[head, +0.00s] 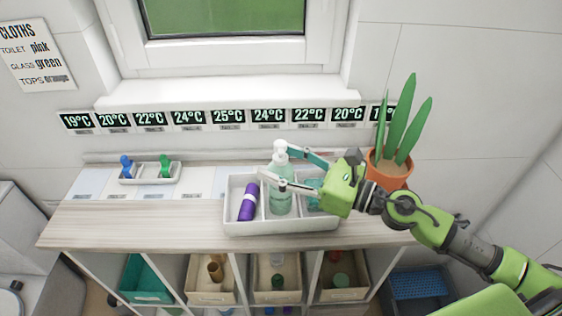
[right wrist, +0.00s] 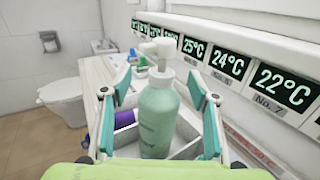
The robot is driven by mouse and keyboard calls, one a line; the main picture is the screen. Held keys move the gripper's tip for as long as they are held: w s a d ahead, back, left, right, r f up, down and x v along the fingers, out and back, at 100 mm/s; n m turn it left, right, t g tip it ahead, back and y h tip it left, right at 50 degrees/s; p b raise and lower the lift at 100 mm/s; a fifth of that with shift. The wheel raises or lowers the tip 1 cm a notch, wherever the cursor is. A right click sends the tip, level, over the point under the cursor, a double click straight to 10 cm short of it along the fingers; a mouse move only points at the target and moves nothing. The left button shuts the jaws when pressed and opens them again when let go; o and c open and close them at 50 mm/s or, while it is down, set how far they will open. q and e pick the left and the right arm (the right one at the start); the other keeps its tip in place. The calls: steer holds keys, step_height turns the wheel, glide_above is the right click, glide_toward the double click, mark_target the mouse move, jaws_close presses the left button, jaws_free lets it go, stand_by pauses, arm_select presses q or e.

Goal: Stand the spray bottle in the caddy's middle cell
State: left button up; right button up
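The spray bottle (head: 281,196), pale green with a white pump head, stands upright in the middle cell of the white caddy (head: 282,227). It also shows in the right wrist view (right wrist: 158,118). A purple bottle (head: 248,202) leans in the caddy's left cell. My right gripper (head: 274,168) reaches in from the right, its fingers on either side of the spray bottle. In the right wrist view, gaps show between the bottle and both fingers, so the gripper is open. The bottle's base is hidden by the caddy's front wall. My left gripper is not in view.
A potted plant (head: 391,168) stands at the right end of the counter. A small white tray (head: 150,179) with a blue and a green item is at the left. The wooden counter (head: 130,222) left of the caddy is clear. Bins with items sit below.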

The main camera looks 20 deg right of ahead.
steer(key=shift+r, duration=0.2)
steer(key=shift+s+d+f+b, duration=0.3)
steer(key=shift+s+d+b, duration=0.1)
steer(key=b+v, duration=0.4)
steer(key=v, duration=0.7)
steer(key=shift+r, duration=0.25)
